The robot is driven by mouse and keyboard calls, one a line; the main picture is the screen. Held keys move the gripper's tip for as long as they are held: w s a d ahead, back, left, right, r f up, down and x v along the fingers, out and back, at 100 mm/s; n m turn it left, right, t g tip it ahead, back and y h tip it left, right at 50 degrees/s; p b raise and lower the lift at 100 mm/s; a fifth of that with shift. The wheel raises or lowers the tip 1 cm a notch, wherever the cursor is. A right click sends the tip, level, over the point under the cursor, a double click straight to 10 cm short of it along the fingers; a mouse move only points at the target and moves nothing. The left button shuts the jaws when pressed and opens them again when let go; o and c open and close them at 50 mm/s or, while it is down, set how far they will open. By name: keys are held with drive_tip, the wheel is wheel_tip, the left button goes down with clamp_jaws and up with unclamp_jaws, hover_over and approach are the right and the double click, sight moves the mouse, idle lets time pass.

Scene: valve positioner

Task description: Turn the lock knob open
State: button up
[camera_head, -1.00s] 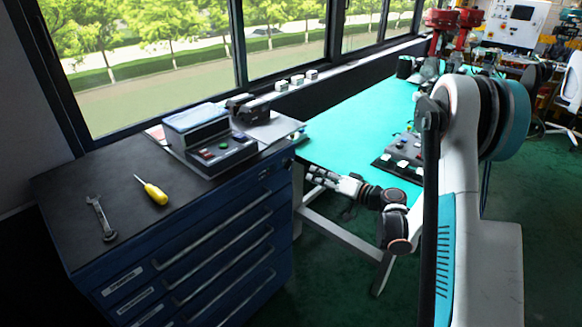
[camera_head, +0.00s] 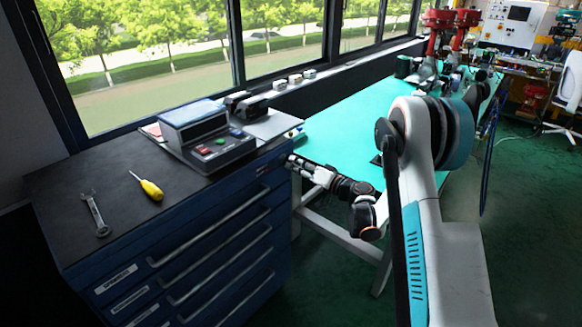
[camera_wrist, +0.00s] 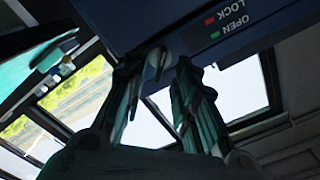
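The lock knob (camera_wrist: 157,60) is a small silvery piece on the dark blue cabinet face in the wrist view. Its grip looks roughly vertical in that picture; which mark it points at I cannot tell. My gripper (camera_wrist: 161,70) is open, one finger on each side of the knob; contact is not clear. In the head view my gripper (camera_head: 298,163) is at the upper right of the blue drawer cabinet (camera_head: 215,245), hiding the knob.
On the cabinet top are a wrench (camera_head: 95,214), a yellow screwdriver (camera_head: 151,189) and a grey control box (camera_head: 208,145). A teal-topped workbench (camera_head: 345,120) stands right of the cabinet, close behind my arm. Green floor is free in front.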

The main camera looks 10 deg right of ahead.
sight(286, 160)
drive_tip(key=shift+b+x, duration=0.3)
drive_tip(key=shift+x, duration=1.2)
clamp_jaws()
drive_tip(key=shift+m, duration=9)
